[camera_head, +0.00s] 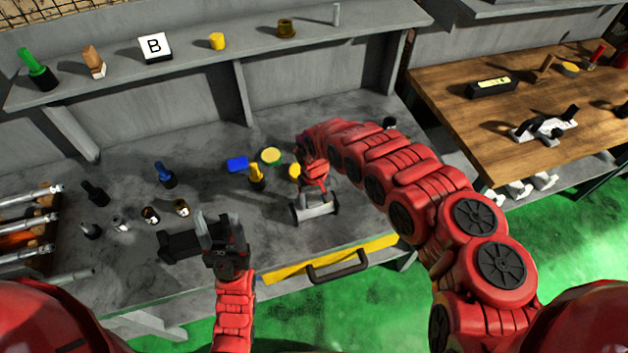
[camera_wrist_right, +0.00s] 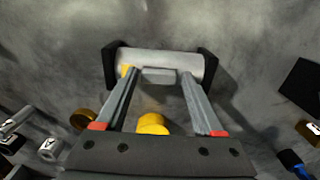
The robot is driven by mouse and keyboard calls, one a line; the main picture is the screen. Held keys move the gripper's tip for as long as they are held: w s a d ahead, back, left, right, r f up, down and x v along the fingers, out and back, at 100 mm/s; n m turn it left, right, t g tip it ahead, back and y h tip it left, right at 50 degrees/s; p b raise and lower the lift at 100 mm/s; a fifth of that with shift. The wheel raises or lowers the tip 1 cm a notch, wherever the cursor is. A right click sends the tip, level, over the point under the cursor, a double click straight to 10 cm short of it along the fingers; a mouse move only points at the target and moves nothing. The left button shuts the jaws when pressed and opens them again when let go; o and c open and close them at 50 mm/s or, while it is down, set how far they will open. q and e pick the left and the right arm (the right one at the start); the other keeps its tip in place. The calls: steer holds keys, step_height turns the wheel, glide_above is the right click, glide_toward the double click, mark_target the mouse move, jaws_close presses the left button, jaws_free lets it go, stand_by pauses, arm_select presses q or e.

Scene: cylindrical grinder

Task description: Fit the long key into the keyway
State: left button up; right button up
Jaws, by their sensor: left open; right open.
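A light grey shaft (camera_head: 317,211) rests between black end supports on the grey bench. In the right wrist view the shaft (camera_wrist_right: 190,66) lies across the top. A small grey bar (camera_wrist_right: 159,77), which looks like the key, lies along the shaft's near side; I cannot tell whether it sits in the keyway. My right gripper (camera_wrist_right: 158,84) is open, its fingers either side of the bar. In the head view it is above the shaft, partly hidden by my arm. My left gripper (camera_head: 220,234) is open and empty, fingers upward, beside a black block (camera_head: 180,246).
Metal shafts lie in a rack (camera_head: 30,240) at far left. A drawer handle (camera_head: 337,266) is at the front edge. A wooden table (camera_head: 450,100) stands right.

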mark_target(314, 202)
step_height(314, 202, up, 12)
steer(key=shift+w, duration=0.25)
